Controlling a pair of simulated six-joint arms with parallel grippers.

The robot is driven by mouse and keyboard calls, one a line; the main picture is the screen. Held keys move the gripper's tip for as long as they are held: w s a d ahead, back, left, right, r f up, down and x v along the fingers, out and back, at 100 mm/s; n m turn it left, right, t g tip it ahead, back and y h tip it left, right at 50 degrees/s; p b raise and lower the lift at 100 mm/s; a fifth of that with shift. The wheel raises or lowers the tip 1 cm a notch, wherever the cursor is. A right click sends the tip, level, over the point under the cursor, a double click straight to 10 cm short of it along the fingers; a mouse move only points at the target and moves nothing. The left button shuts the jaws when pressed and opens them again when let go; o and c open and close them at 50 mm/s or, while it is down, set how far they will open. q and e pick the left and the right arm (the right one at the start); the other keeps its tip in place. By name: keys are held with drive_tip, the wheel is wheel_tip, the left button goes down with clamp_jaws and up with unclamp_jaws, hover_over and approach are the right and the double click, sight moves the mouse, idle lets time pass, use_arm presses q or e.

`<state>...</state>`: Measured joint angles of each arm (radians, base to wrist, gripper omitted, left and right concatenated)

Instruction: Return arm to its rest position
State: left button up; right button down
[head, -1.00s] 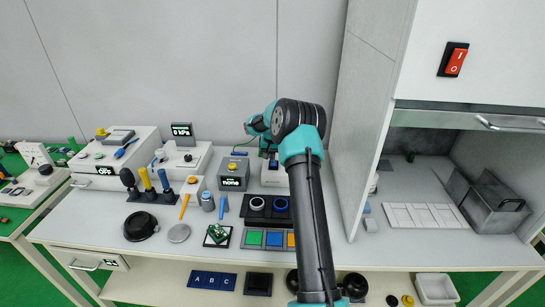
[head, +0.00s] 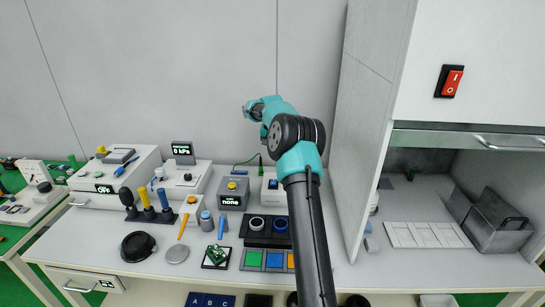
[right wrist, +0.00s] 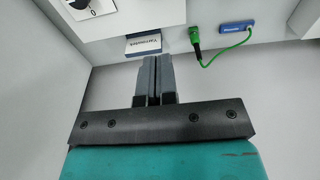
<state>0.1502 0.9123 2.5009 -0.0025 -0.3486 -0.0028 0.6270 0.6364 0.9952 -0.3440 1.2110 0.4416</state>
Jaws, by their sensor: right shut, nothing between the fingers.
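My right arm is the teal and black arm in the head view, raised above the bench with its wrist end (head: 262,108) against the grey back wall. My left gripper is not in view.
A green cable (right wrist: 212,58) is near the gripper.

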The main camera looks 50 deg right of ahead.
drive_tip(key=shift+r, duration=0.3)
